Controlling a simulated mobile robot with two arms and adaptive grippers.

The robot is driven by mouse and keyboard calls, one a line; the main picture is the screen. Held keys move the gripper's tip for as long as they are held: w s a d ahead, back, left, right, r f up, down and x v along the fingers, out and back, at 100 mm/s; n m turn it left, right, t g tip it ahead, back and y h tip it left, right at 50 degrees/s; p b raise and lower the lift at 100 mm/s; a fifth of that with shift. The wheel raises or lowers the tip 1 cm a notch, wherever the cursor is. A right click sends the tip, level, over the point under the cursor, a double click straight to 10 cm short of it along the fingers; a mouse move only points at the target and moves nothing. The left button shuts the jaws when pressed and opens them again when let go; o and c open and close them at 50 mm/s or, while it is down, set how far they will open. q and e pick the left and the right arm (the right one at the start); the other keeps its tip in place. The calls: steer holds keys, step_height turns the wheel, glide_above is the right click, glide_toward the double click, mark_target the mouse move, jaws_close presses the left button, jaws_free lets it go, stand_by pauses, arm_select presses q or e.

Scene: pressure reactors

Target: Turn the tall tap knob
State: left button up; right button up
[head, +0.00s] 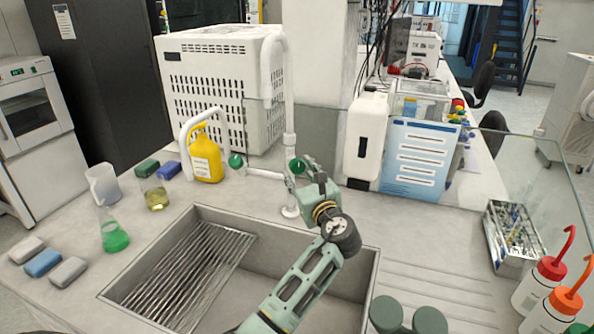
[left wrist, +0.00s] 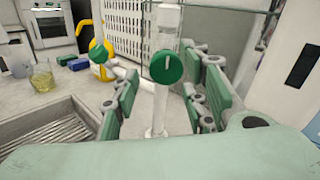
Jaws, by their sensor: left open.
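The tall tap (head: 289,110) is a white upright pipe with a curved top, standing behind the sink. A round green knob (head: 298,166) is on its post. In the left wrist view this knob (left wrist: 166,67) faces me with an upright white mark. A second green knob (head: 236,161) sits on a side branch to the left; it also shows in the left wrist view (left wrist: 101,50). My left gripper (head: 303,172) is open, just in front of the post knob. In the left wrist view its fingers (left wrist: 162,98) are spread either side of the post, apart from the knob. My right gripper is not seen.
The sink (head: 367,262) with a metal rack lies below my left arm. A yellow bottle (head: 206,157) and glassware with green liquid (head: 114,237) stand left. A white dispenser (head: 365,138) stands close on the right. Wash bottles (head: 538,285) stand front right.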

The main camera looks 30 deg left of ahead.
arm_select(q)
steer(key=shift+x, duration=1.25)
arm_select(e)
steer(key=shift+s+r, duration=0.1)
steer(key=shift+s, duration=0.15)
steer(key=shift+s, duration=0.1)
arm_select(q)
steer(key=shift+c, duration=0.7)
steer(key=shift+f, duration=0.1)
steer(key=c, duration=0.9)
steer(key=shift+o, duration=0.2)
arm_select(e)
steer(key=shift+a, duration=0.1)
